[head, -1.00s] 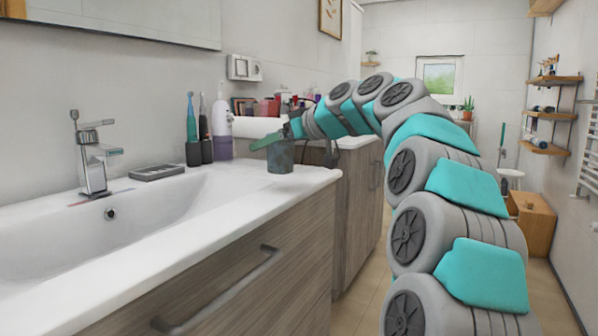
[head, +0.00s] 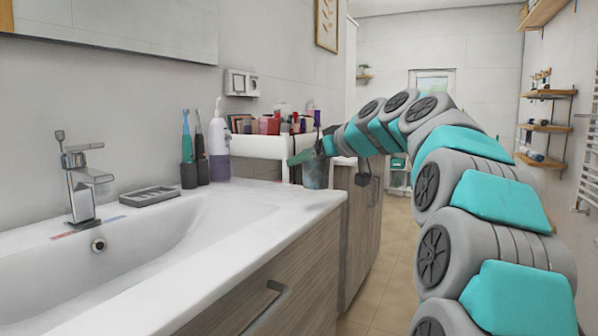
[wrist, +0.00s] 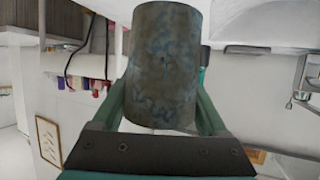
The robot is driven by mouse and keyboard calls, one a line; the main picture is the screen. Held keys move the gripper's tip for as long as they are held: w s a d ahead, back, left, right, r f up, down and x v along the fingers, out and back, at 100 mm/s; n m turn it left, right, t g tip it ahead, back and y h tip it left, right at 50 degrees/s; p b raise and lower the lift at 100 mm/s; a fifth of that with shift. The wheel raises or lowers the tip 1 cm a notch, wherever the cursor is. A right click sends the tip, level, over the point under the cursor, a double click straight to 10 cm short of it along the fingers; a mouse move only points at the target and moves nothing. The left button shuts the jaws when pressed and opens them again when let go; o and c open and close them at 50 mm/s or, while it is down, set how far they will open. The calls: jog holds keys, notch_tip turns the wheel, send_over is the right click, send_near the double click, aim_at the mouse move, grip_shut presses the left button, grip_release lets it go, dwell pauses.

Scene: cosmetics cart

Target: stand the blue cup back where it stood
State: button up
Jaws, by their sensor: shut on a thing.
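The blue cup (head: 315,173) is a mottled grey-blue cylinder. In the head view it is at the far right corner of the sink counter (head: 270,205). I cannot tell whether its base touches the counter. My gripper (head: 304,157) is shut on the cup near its upper part. In the wrist view the cup (wrist: 165,65) fills the middle, between the two green fingers of my gripper (wrist: 160,105). That view looks turned over, with the counter and tap along its top and right.
A tap (head: 78,180), a grey soap dish (head: 150,196), toothbrushes (head: 187,140) and a white-purple pump bottle (head: 219,145) stand left of the cup. Red and dark bottles (head: 290,124) are behind it. Bare counter lies between the pump bottle and the cup.

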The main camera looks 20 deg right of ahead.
jog(key=shift+w+d+f+p, duration=0.3)
jog(key=shift+w+f, duration=0.45)
jog(key=shift+w, duration=0.7)
jog(key=shift+w+d+f+p, duration=0.3)
jog(key=shift+w+f, duration=0.45)
jog(key=shift+w, duration=0.7)
jog(key=shift+w+d+f+p, duration=0.3)
jog(key=shift+w+f, duration=0.45)
jog(key=shift+w, duration=0.7)
jog(key=shift+f, duration=0.15)
jog(key=o, duration=1.5)
jog(key=shift+s+r, duration=0.15)
jog(key=shift+r, duration=0.15)
jog(key=b+v, duration=0.1)
jog(key=v, duration=1)
jog(key=shift+s+d+r+b, duration=0.1)
jog(key=shift+s+r+b, duration=0.05)
jog(key=shift+s+b, duration=0.15)
